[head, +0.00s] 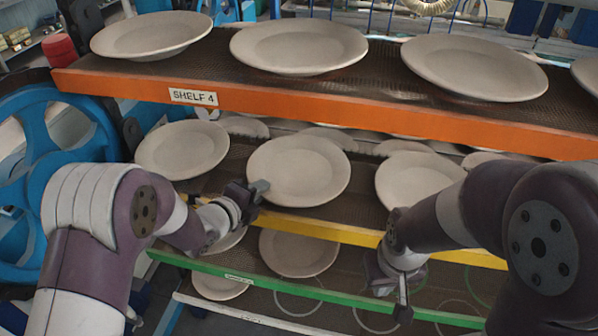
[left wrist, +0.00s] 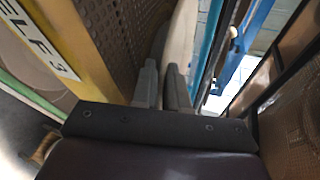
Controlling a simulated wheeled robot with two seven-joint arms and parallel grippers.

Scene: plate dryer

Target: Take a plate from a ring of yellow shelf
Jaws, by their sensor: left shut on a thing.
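The yellow shelf (head: 315,228) runs across the middle of the head view and carries several pale round plates. My left gripper (head: 259,189) is shut on the left rim of the middle plate (head: 303,172). In the left wrist view, the left fingers (left wrist: 162,88) close around the plate (left wrist: 181,45), seen nearly edge-on, and the yellow shelf edge (left wrist: 92,60) lies to their left. The plate still appears to be at its place on the shelf. My right gripper (head: 398,292) hangs lower right, in front of the green shelf, apart from any plate; its jaw opening is unclear.
Another plate (head: 182,149) is left of the held one, and one (head: 417,180) is to the right, partly behind my right arm. The orange shelf (head: 330,115) with plates is above. The green shelf (head: 310,289) is below. A blue wheel (head: 25,135) stands left.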

